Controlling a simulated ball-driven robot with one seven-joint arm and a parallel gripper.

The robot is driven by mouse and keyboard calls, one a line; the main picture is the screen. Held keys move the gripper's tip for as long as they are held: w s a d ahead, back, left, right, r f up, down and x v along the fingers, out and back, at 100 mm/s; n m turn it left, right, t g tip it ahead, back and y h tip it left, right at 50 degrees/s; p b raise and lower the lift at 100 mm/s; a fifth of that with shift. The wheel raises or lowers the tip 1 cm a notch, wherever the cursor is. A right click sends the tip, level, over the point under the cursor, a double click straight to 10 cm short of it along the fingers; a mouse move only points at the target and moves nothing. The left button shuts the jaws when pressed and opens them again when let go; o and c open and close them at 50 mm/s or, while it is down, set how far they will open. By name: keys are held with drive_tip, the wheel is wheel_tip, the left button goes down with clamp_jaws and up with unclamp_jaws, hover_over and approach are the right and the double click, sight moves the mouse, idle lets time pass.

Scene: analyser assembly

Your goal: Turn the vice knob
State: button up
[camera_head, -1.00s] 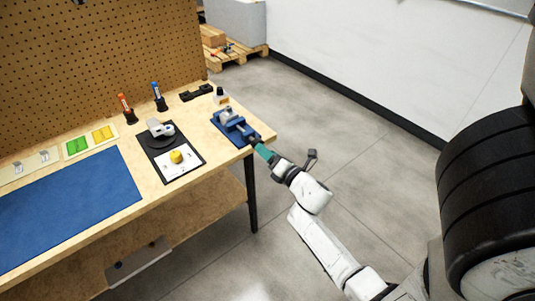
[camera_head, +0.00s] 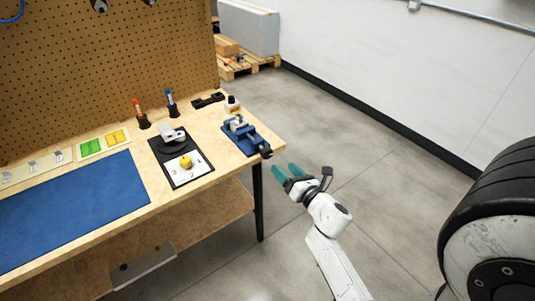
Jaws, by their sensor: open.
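A blue vice (camera_head: 241,136) sits at the right end of the wooden workbench. Its dark knob (camera_head: 266,152) points toward the bench's right edge. My gripper (camera_head: 285,173) has two teal fingers that are spread apart with nothing between them. It is off the bench's right edge, just right of and below the knob in the picture, with a visible gap to it. A small light-coloured part shows on top of the vice, but its details are too small to tell.
The wooden bench (camera_head: 215,177) carries a black tray (camera_head: 201,178) with a yellow object (camera_head: 186,161), a blue mat (camera_head: 75,205), a red bottle (camera_head: 139,110) and a blue bottle (camera_head: 170,99). A pegboard stands behind.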

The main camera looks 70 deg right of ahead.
sight(268, 154)
drive_tip(key=w+d+n, duration=0.1)
drive_tip(key=w+n, duration=0.1)
drive_tip(key=w+d+n, duration=0.1)
drive_tip(key=w+d, duration=0.1)
drive_tip(key=w, duration=0.1)
drive_tip(key=w+d+n, duration=0.1)
drive_tip(key=w+n, duration=0.1)
drive_tip(key=w, duration=0.1)
drive_tip(key=shift+w+d+n, duration=0.25)
drive_tip(key=shift+d+n, duration=0.05)
drive_tip(key=shift+d, duration=0.1)
idle(0.4)
drive_tip(key=shift+c, duration=0.4)
drive_tip(key=c, duration=1)
drive_tip(key=shift+o, duration=0.2)
drive_tip(key=shift+r+m, duration=0.1)
drive_tip(key=shift+m, duration=0.3)
